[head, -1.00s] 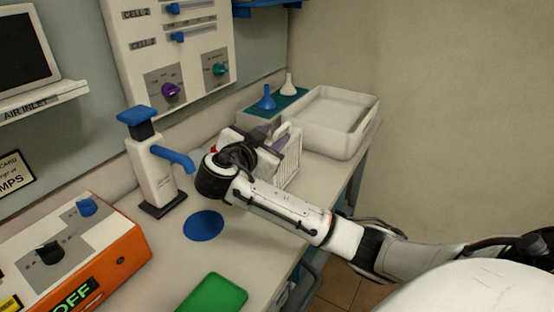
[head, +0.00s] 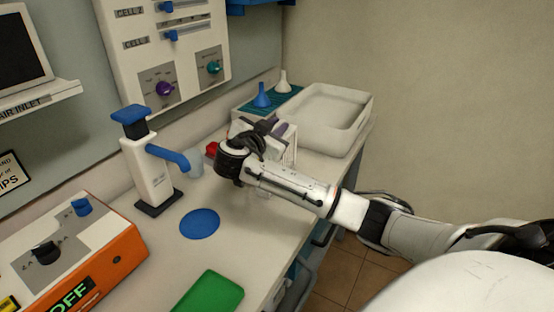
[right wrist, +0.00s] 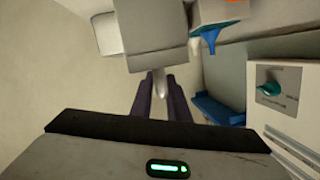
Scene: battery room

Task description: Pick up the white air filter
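The white air filter (head: 290,142) stands at the back of the bench, a pale box with a slatted side, partly hidden behind my right gripper. In the right wrist view it appears as a plain pale block (right wrist: 153,30) with a narrow tab (right wrist: 159,84) pointing at me. My right gripper (head: 270,127) is at the filter. Its two dark purple fingers (right wrist: 160,88) lie on either side of the tab, very close to it. I cannot tell whether they press on it. My left gripper is not in view.
Behind the filter are a white tray (head: 361,121) and a teal-topped stand with a blue funnel (head: 262,97) and a white one (head: 282,85). The blue disc (head: 200,223) lies in front.

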